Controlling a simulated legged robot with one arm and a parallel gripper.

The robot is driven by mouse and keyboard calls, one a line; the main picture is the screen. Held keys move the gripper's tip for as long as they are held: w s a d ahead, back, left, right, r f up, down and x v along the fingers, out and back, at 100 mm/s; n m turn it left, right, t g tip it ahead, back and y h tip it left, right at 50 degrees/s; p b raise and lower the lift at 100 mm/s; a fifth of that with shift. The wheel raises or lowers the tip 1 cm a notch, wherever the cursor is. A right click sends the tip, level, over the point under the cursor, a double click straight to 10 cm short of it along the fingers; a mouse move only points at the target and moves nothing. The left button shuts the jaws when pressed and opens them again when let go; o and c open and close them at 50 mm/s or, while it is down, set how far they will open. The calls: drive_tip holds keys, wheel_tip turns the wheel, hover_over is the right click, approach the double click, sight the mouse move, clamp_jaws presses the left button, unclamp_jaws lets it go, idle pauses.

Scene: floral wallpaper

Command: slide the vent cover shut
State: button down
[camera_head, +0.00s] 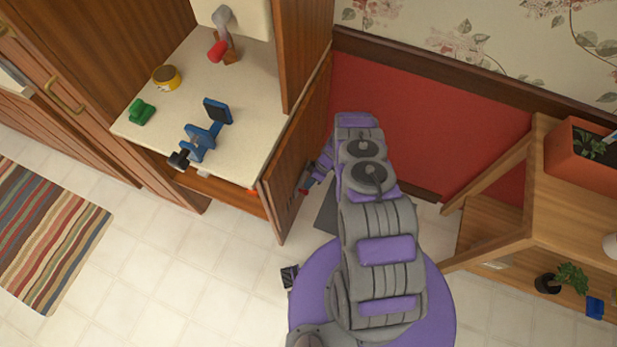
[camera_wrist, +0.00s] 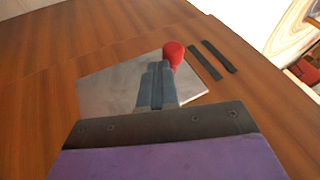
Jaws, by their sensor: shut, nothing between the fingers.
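The vent cover is a flat grey metal plate (camera_wrist: 105,92) on a brown wooden panel (camera_wrist: 60,60) in the wrist view. A red knob (camera_wrist: 173,54) stands on it. Two dark vent slots (camera_wrist: 220,56) show bare just right of the plate. My gripper (camera_wrist: 157,68) is shut and empty, its fingertips in front of the plate and just left of the knob. I cannot tell whether they touch the knob.
The cabinet counter (camera_head: 245,130) holds a blue clamp-like tool (camera_head: 201,140), a green object (camera_head: 141,112) and a yellow tin (camera_head: 166,77). A wooden shelf unit (camera_head: 545,230) with plants stands at right. A striped rug (camera_head: 50,235) lies at left on open tiled floor.

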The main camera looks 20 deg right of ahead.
drive_tip(key=s+a+p, duration=0.3)
drive_tip(key=s+a, duration=0.1)
drive_tip(key=s, duration=0.3)
idle(0.6)
drive_tip(key=shift+s+a, duration=0.1)
drive_tip(key=shift+a, duration=0.05)
